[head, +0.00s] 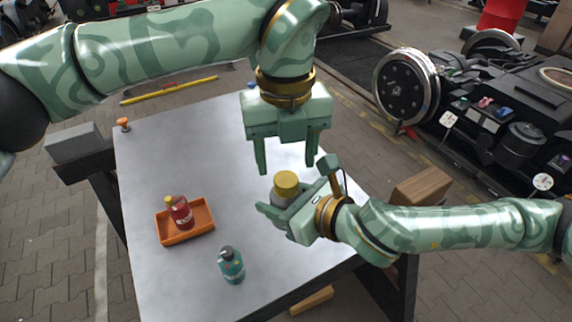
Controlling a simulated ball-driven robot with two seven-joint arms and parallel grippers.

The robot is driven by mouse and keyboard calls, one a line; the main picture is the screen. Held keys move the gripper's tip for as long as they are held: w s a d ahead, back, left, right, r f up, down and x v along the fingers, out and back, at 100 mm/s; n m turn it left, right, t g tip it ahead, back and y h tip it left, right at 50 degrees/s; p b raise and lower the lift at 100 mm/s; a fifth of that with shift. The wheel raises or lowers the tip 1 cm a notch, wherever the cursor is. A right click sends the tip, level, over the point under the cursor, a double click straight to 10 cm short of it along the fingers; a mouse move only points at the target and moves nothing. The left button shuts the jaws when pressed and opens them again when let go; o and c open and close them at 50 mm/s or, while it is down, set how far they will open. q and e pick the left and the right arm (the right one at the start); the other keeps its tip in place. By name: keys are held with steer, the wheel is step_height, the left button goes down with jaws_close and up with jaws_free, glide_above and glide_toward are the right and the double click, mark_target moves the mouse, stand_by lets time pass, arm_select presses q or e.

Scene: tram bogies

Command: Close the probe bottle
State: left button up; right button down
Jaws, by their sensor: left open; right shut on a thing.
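A bottle with a wide yellow top (286,183) and a greyish body (278,200) is held over the right part of the grey table. My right gripper (295,187) is shut around its body, which is mostly hidden by the fingers. I cannot tell whether the yellow top is a separate cap or how tightly it sits. My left gripper (287,160) is open and points down just above the yellow top, with nothing between its fingers.
On the table (150,280), a red bottle (181,213) stands in an orange tray (208,221). A teal bottle (231,265) stands near the front. A small orange knob-like thing (123,123) is at the far left corner. A wooden block (422,186) is right of the table.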

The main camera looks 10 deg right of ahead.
arm_select(q)
steer(key=shift+r, duration=0.1)
steer(key=o, duration=0.6)
steer(key=shift+c, duration=0.2)
steer(key=shift+r, duration=0.1)
step_height(320, 180, up, 12)
stand_by(0.6)
